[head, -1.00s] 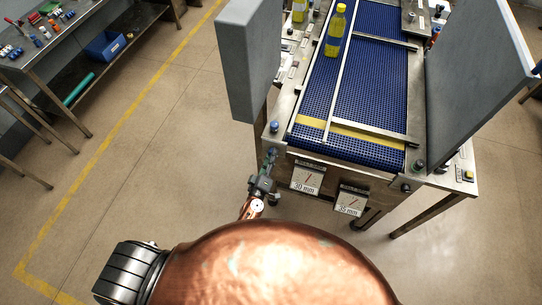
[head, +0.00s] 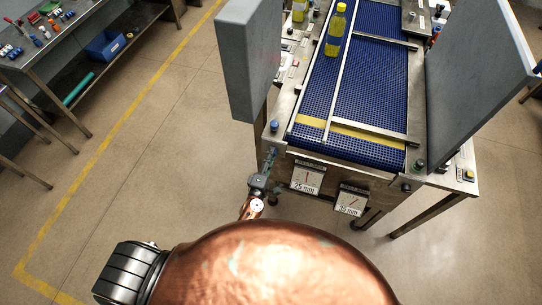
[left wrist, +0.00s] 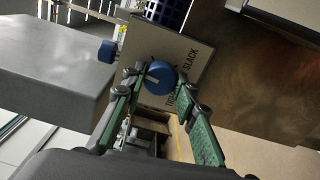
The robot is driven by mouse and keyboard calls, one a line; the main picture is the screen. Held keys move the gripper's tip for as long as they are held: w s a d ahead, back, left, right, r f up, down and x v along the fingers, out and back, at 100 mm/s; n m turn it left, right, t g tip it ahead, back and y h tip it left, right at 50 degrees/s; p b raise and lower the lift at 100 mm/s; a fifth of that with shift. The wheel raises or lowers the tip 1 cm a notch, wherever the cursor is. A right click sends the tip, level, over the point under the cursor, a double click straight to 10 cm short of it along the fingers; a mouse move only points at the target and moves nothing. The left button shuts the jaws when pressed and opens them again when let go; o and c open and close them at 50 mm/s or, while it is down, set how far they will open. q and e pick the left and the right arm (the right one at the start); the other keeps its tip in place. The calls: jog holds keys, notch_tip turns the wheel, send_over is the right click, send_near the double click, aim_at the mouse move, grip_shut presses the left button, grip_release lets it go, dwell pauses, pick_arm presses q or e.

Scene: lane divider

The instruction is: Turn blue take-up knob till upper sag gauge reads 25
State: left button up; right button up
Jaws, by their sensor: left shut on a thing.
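The blue take-up knob (left wrist: 159,78) shows in the left wrist view, round, with a pale index line on its face. It sits on a grey plate (left wrist: 190,47) lettered SLACK, with other lettering partly hidden. My left gripper (head: 269,157) is at the conveyor's front left corner. Its green-padded fingers are shut on the knob, one on each side. The upper sag gauge (head: 307,177) is a white dial on the conveyor's front, with a red needle; its figure looks like 25 mm. The lower gauge (head: 351,201), to its right, seems to read 35 mm. My right gripper is out of view.
The conveyor (head: 365,85) has a blue belt carrying a yellow bottle (head: 336,30). Grey panels stand on its left (head: 248,60) and right (head: 475,85). Another blue knob (left wrist: 107,51) is beside the held one. A workbench is at upper left; the floor between is clear.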

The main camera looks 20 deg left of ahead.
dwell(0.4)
pick_arm(q)
jog(key=o, duration=1.1)
jog(key=shift+o, duration=0.2)
jog(key=s, duration=1.2)
jog(key=shift+a, duration=0.2)
